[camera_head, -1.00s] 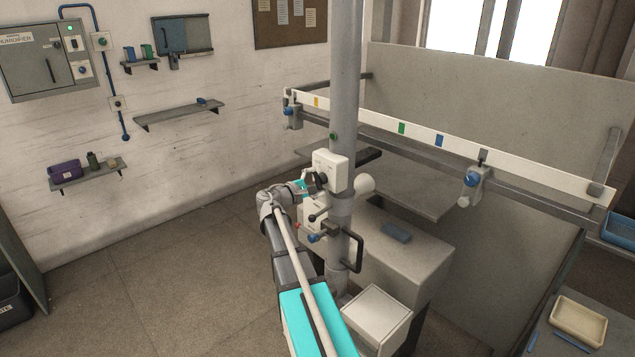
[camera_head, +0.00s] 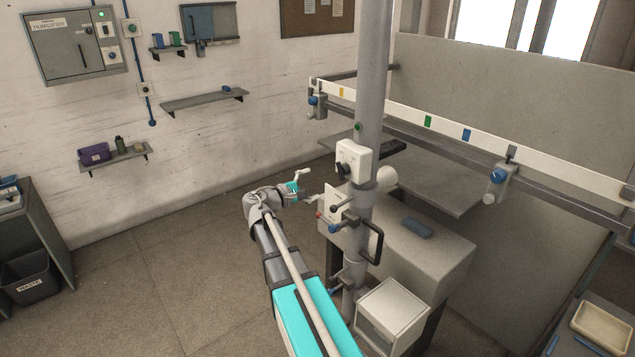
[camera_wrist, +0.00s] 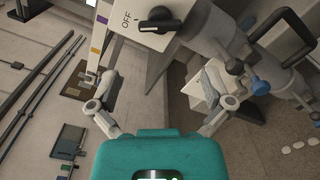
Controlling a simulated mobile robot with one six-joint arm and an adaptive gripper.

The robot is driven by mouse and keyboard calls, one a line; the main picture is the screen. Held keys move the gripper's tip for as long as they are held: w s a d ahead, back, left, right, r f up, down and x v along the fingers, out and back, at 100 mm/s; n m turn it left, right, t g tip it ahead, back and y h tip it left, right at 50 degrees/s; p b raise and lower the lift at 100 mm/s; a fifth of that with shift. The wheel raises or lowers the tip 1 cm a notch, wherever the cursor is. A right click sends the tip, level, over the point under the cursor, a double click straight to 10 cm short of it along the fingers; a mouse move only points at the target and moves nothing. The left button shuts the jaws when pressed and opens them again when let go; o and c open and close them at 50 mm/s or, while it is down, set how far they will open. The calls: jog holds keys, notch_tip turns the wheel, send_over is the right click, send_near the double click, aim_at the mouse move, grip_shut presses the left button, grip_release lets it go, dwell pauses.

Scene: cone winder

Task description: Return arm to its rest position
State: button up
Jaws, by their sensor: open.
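My gripper (camera_head: 307,186) is open and empty, just left of the grey upright post (camera_head: 371,75) in the head view. In the wrist view my gripper (camera_wrist: 162,95) shows its two fingers spread wide, with nothing between them. A white switch box (camera_head: 354,160) with a black knob is on the post. The box also shows in the wrist view (camera_wrist: 130,22), marked OFF, beyond the fingers. My arm reaches from the bottom of the head view up to the gripper, bent at the elbow.
Levers and a black loop handle (camera_head: 374,243) stick out from the post near my gripper. A long white rail (camera_head: 400,115) crosses to the right. The floor (camera_head: 170,260) left of my arm is clear.

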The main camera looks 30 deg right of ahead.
jog(key=shift+a, duration=0.1)
dwell(0.6)
jog(key=s+a+f+m+y+b, duration=0.1)
jog(key=s+a+f+y+b, duration=0.25)
jog(key=f, duration=0.45)
jog(key=s+a+f+m+y+b, duration=0.25)
jog(key=a+f, duration=0.25)
jog(key=f, duration=0.3)
jog(key=s+a+f+m+y+b, duration=0.1)
jog(key=s+a+f+y+b, duration=0.2)
jog(key=f, duration=0.4)
jog(key=s+a+f+y+b, duration=0.2)
jog(key=a+f+y+b, duration=0.1)
jog(key=a, duration=0.3)
jog(key=s+a+f+m+y+b, duration=0.1)
jog(key=s+a+f+y+b, duration=0.1)
jog(key=a+f, duration=0.4)
jog(key=s+a+f+m+g+y+b, duration=0.1)
jog(key=s+a+f+y+b, duration=0.2)
jog(key=a, duration=0.4)
jog(key=shift+f+y+b, duration=0.35)
jog(key=shift+f+y, duration=0.15)
jog(key=shift+f, duration=0.15)
jog(key=shift+m, duration=0.25)
